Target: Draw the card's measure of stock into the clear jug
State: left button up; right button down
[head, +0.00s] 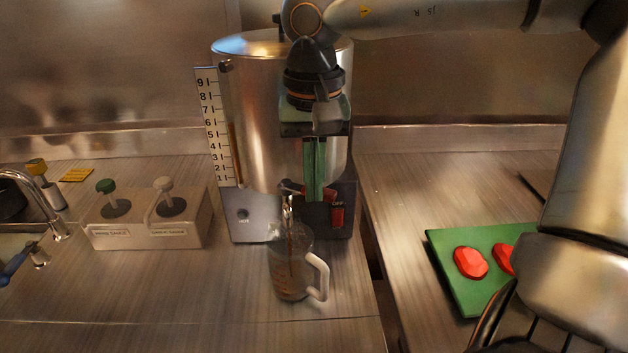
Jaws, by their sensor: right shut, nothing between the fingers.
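The tall steel stock urn (270,110) stands on a dark base at the counter's back. Its numbered scale (208,125) runs from 1 to 9, with a brown column ending near 5 to 6. The clear jug (291,266) stands upright under the tap (289,203), its white handle to the right. A thin brown stream falls into the jug; its liquid level is hard to read. My left gripper is out of view.
A steel sauce-pump holder (150,232) stands left of the urn. A small yellow card-like piece (77,175) lies behind it, unreadable. A sink tap (40,205) is at far left. A green board (452,285) with red pieces lies right, past a counter gap.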

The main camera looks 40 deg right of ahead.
jog(key=shift+f+b, duration=1.2)
jog(key=shift+f, duration=0.6)
dwell(6.2)
